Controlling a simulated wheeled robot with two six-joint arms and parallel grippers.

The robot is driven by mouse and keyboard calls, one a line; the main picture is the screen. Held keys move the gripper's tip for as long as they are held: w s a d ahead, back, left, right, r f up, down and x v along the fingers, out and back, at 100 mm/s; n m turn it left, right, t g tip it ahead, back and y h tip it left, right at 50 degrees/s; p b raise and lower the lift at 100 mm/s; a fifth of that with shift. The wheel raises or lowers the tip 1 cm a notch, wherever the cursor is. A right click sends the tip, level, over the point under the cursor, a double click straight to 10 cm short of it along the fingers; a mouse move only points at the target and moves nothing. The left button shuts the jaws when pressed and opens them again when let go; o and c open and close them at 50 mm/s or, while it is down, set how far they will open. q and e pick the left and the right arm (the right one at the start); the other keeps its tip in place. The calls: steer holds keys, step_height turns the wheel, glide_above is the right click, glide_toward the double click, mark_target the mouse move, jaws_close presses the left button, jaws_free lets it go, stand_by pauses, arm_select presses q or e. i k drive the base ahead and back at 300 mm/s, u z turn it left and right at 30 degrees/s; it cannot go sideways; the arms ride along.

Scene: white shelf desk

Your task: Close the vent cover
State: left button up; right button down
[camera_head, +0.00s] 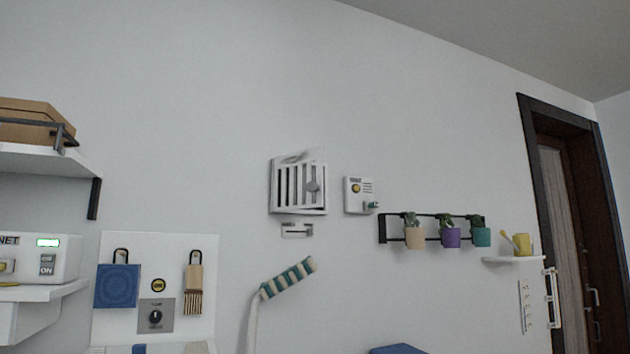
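The vent cover (299,187) is a white, roughly square grille on the wall near the middle of the head view. It has vertical bars with dark gaps between them, and a round grey knob sits on its right half. Its top edge looks tilted out from the wall, but I cannot tell the exact angle. A small white plate (297,230) with a dark slot is on the wall just below it. Neither of my grippers shows in this view.
A white control box (359,195) is right of the vent. A rack with several potted plants (450,237) hangs farther right. A striped cylinder (288,279) on a white post stands below the vent. Shelves (45,160) are at left, a door (562,215) at right.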

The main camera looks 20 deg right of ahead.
mark_target(306, 156)
steer(key=z, duration=0.5)
steer(key=i, duration=1.05)
steer(key=u, duration=0.45)
